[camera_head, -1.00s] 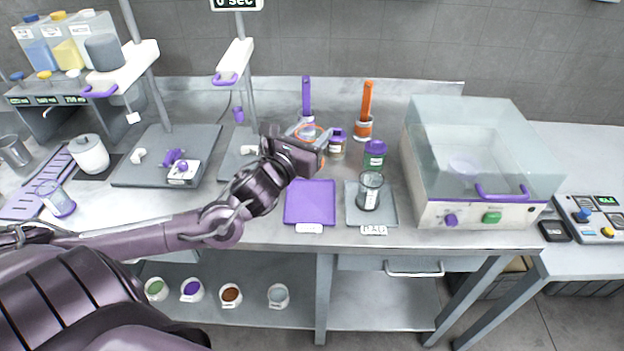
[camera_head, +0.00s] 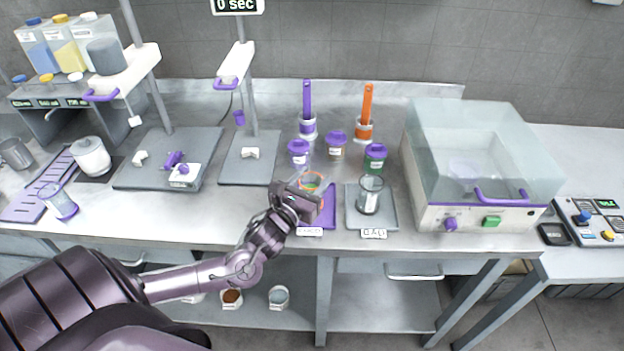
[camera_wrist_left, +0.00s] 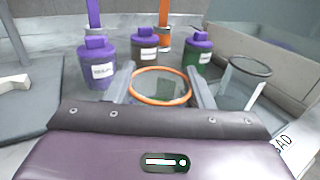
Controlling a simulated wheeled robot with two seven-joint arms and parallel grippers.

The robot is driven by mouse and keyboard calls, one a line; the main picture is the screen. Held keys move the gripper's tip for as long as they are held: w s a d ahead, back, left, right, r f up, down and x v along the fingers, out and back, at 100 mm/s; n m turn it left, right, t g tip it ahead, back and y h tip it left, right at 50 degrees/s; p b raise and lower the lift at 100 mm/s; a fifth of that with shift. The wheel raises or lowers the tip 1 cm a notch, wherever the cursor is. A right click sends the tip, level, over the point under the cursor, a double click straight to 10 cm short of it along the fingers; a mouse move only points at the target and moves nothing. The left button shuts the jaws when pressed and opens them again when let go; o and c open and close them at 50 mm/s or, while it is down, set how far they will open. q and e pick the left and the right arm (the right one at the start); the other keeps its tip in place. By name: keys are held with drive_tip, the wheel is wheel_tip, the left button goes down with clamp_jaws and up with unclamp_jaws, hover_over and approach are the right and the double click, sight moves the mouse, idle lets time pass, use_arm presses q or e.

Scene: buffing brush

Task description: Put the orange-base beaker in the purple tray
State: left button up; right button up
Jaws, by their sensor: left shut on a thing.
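The orange-ringed beaker (camera_head: 313,181) is held in my left gripper (camera_head: 309,190), above or at the purple tray (camera_head: 327,218). In the left wrist view the beaker's orange rim (camera_wrist_left: 160,86) shows between the two fingers (camera_wrist_left: 160,90), which are shut on it. The gripper hides most of the tray and the beaker's lower part, so I cannot tell whether the beaker touches the tray. My right gripper is not in view.
A grey tray (camera_head: 388,222) with a clear beaker (camera_head: 370,195) stands just right. Purple-lidded jars (camera_head: 299,153) and a green jar (camera_head: 375,158) stand behind, with purple (camera_head: 307,99) and orange (camera_head: 367,101) brushes. A clear-covered machine (camera_head: 480,150) is farther right.

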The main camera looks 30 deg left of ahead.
use_arm(q)
drive_tip(key=o, duration=1.3)
drive_tip(key=shift+f, duration=0.1)
drive_tip(key=s, duration=0.8)
drive_tip(key=s+d+b, duration=0.1)
drive_tip(key=s, duration=0.3)
